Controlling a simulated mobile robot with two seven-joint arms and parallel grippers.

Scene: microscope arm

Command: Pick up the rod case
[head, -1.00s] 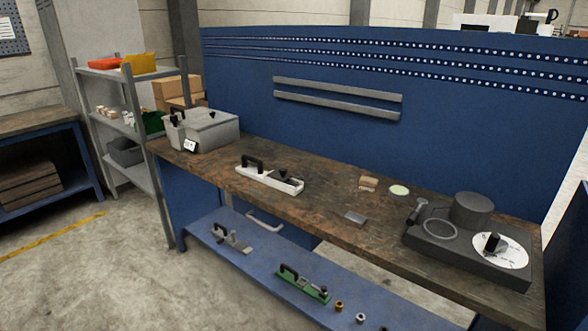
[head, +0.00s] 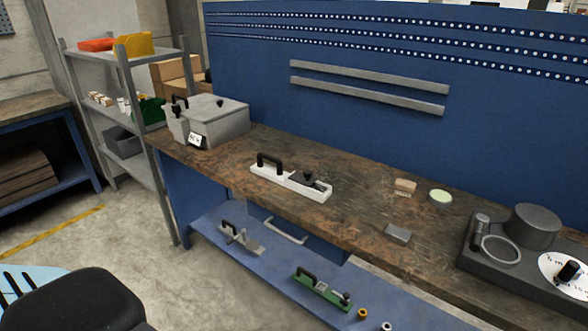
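No label marks the rod case, and I cannot tell for sure which item it is. A grey lidded case (head: 218,122) with black fittings and a small white tag stands at the left end of the workbench. A long white holder (head: 290,182) with a black handle lies on the bench top, right of the grey case. A similar green holder (head: 322,290) with a black handle lies on the blue lower shelf. Neither of my grippers is in view.
The brown bench top (head: 350,215) is mostly clear in the middle. A small grey block (head: 397,234), a wooden brush-like block (head: 405,186), a pale green disc (head: 440,196) and a dark device (head: 500,250) stand right. A grey rack (head: 152,170) stands left of the bench.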

